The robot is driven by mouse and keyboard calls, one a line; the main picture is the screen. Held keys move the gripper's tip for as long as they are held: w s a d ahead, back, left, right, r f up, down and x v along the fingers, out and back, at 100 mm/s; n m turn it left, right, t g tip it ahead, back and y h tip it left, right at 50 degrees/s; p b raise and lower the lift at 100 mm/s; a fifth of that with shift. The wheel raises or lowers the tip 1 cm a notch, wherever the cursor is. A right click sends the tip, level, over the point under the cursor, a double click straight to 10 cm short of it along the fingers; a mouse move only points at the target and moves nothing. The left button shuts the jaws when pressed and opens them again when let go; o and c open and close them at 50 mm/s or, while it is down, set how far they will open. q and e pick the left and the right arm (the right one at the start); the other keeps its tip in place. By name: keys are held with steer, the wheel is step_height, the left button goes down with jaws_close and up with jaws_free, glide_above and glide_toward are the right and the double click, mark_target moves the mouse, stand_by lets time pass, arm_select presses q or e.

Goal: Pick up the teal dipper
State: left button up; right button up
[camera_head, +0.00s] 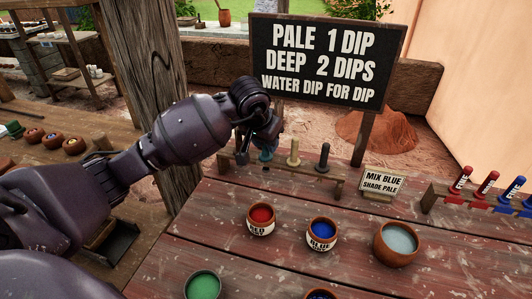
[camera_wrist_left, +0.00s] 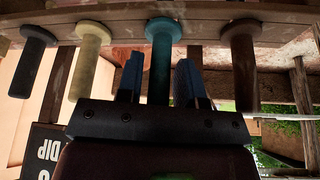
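The teal dipper (camera_head: 266,153) stands in the wooden rack (camera_head: 338,187) at the back of the table, among other dippers. My left gripper (camera_head: 264,137) is over it and hides its upper part in the head view. In the left wrist view, the picture is upside down and the teal dipper (camera_wrist_left: 161,62) lies between the two blue-tipped fingers of my left gripper (camera_wrist_left: 158,78). A gap shows on both sides of the handle, so the fingers are open around it. My right gripper is not in view.
A cream dipper (camera_head: 293,153) and a dark grey dipper (camera_head: 323,158) stand to the right; a brown dipper (camera_wrist_left: 241,62) stands on the other side. Red (camera_head: 261,218), blue (camera_head: 321,234) and green (camera_head: 202,285) pots and a water bowl (camera_head: 396,242) are in front. A sign (camera_head: 325,62) rises behind.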

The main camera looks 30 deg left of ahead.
arm_select(q)
steer(key=c, duration=0.5)
jaws_close()
steer(key=shift+r, duration=0.15)
step_height(320, 180, up, 10)
steer(key=shift+r+p, duration=0.1)
steer(key=shift+p, duration=0.5)
step_height(320, 180, up, 10)
steer(key=shift+f+p, duration=0.25)
steer(key=shift+p, duration=0.1)
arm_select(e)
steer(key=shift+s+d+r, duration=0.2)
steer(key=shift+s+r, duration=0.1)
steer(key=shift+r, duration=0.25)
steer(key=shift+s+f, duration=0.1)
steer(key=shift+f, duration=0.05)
